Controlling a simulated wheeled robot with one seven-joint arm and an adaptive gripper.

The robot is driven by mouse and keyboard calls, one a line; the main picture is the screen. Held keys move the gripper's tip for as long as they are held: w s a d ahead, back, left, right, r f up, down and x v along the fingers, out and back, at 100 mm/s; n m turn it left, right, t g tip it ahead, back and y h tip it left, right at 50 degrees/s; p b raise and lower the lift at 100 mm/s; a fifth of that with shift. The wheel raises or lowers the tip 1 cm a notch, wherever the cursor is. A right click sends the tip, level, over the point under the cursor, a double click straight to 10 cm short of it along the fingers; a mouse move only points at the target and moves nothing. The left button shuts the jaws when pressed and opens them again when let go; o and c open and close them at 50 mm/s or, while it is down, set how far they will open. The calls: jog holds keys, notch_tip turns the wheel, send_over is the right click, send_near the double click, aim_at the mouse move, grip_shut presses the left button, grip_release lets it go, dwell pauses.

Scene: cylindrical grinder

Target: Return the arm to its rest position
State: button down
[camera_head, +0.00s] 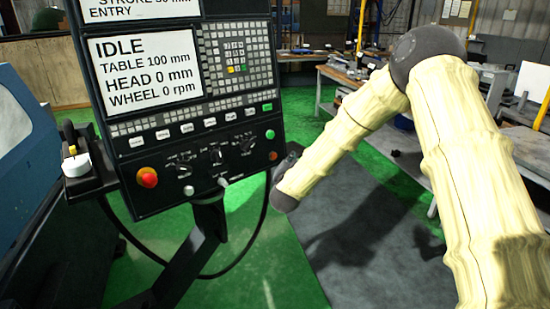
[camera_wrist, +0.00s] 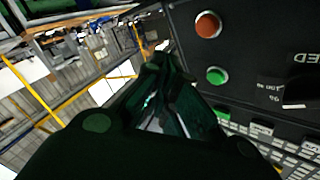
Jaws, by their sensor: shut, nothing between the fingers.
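My arm (camera_head: 455,150), in a cream cover, reaches from the right side of the head view toward the control panel (camera_head: 155,202). My gripper (camera_head: 286,163) shows only as a small dark shape beside the panel's lower right edge, partly hidden by my arm. In the wrist view my gripper (camera_wrist: 164,62) is dark, with its fingers together and nothing visible between them. A red button (camera_wrist: 208,24) and a green button (camera_wrist: 216,75) on the panel are just right of the fingers there. I cannot tell whether the fingers touch the panel.
The panel screen (camera_head: 145,70) reads IDLE, table 100 mm, head 0 mm, wheel 0 rpm. A red emergency knob (camera_head: 147,178) sits at its lower left. A blue machine (camera_head: 20,130) stands left. Workbenches (camera_head: 345,78) stand behind. Green floor (camera_head: 375,160) lies open between.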

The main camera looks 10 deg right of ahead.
jog(key=s+a+f+n+g+y, duration=0.35)
jog(key=s+f, duration=0.85)
jog(key=f, duration=0.4)
jog(key=s+a+f+n+g+y, duration=0.2)
jog(key=s+a+f+n+g, duration=0.15)
jog(key=s+f, duration=1.1)
jog(key=s+f+n+g, duration=0.1)
jog(key=s+f+g, duration=0.2)
jog(key=s, duration=0.8)
jog(key=s+d+f+n+g, duration=0.1)
jog(key=s+f+g, duration=0.2)
jog(key=s, duration=0.9)
jog(key=s+d+f+n+g, duration=0.1)
jog(key=s+f+g, duration=0.2)
jog(key=s, duration=0.9)
jog(key=shift+f+y, duration=0.45)
jog(key=shift+f, duration=0.45)
